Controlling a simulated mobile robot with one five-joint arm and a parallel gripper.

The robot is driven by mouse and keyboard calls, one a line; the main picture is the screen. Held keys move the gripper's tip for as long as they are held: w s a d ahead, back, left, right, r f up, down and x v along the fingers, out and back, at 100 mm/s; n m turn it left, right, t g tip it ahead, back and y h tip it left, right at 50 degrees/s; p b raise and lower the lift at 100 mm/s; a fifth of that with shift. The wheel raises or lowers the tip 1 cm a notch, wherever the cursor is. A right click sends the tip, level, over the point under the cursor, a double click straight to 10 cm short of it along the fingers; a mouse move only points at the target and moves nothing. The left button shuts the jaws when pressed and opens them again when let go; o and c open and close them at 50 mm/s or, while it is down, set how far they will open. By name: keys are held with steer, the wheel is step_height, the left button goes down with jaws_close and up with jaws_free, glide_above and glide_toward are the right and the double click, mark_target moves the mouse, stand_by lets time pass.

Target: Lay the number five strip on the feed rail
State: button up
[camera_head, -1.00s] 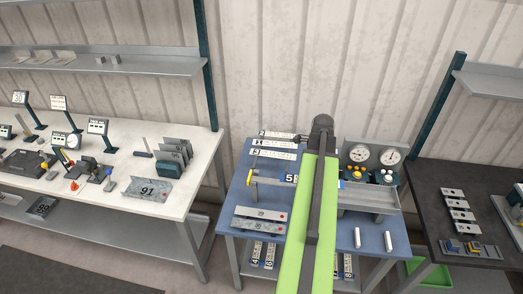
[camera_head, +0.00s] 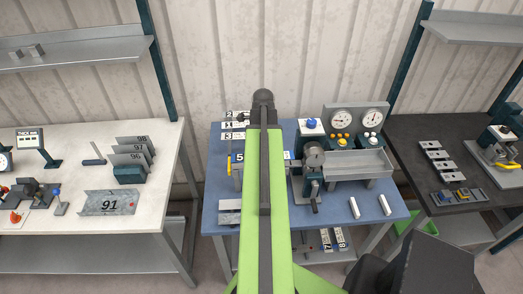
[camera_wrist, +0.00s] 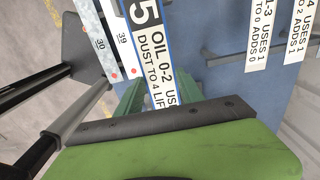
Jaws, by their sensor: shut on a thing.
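The number five strip, white with a blue edge, shows left of my arm in the head view (camera_head: 239,157). In the wrist view the strip (camera_wrist: 155,45) shows a big 5 and lines of text, and it runs between my green fingers. My gripper (camera_wrist: 150,97) is shut on it, over the blue table (camera_head: 385,206). In the head view my arm hides the gripper and the strip's middle. A grey rail-like bar (camera_wrist: 235,50) lies on the blue table in the wrist view. I cannot tell whether it is the feed rail.
More numbered strips (camera_head: 235,136) lie at the table's back left. The bender (camera_head: 312,165), gauge panel (camera_head: 355,121) and grey trough (camera_head: 360,163) stand right of my arm.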

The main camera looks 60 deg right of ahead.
steer(key=shift+f+b, duration=0.6)
steer(key=shift+f, duration=0.55)
steer(key=shift+f, duration=0.2)
steer(key=shift+f+b, duration=0.6)
steer(key=shift+b, duration=0.2)
steer(key=shift+f+b, duration=0.3)
steer(key=o, duration=1.4)
